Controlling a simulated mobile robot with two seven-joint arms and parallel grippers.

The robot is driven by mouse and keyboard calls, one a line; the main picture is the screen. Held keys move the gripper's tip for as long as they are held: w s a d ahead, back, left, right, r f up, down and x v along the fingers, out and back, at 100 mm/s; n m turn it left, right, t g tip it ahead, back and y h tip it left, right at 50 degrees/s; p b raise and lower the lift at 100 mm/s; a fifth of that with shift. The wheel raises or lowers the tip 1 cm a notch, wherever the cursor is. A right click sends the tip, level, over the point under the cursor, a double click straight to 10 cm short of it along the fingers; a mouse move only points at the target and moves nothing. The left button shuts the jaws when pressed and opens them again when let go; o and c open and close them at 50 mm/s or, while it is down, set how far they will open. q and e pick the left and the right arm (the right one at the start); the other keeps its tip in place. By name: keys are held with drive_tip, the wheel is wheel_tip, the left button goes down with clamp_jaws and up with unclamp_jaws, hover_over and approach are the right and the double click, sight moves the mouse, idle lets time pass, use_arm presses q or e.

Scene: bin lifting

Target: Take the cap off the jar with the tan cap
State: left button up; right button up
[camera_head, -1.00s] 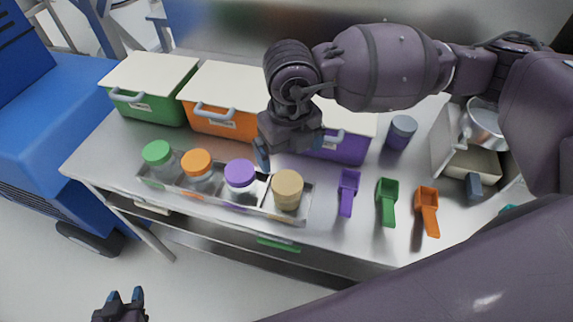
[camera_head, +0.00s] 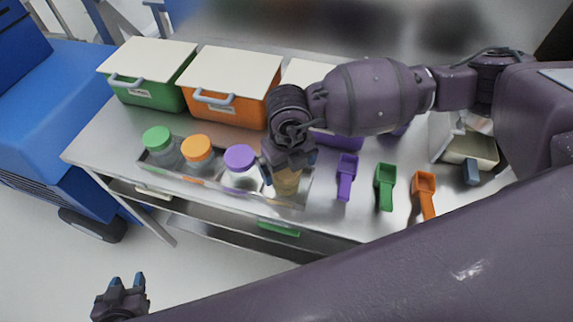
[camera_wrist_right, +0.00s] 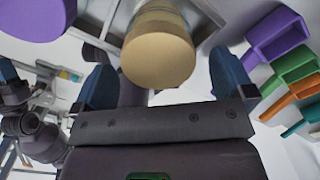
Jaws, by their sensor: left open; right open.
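The jar with the tan cap (camera_head: 287,184) stands upright at the right end of a metal tray (camera_head: 304,196) and is partly hidden by my right gripper (camera_head: 288,166). In the right wrist view, the tan cap (camera_wrist_right: 158,60) sits between and beyond the two blue fingertips of my right gripper (camera_wrist_right: 163,84). Space shows on both sides, so the fingers look apart from the cap. The right gripper is open and empty. My left gripper (camera_head: 125,282) is open and empty at the lower left, in front of the table and away from the jars.
Jars with green (camera_head: 156,138), orange (camera_head: 197,148) and purple (camera_head: 240,158) caps share the tray. Green (camera_head: 148,92), orange (camera_head: 225,108) and purple (camera_head: 340,140) bins stand behind. Purple (camera_head: 347,177), green (camera_head: 385,187) and orange (camera_head: 425,192) scoops lie to the right.

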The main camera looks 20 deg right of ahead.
sight(288, 169)
drive_tip(key=shift+f, duration=0.25)
drive_tip(key=c, duration=0.9)
drive_tip(key=shift+r, duration=0.1)
drive_tip(key=shift+c, duration=0.2)
wheel_tip(288, 169, up, 20)
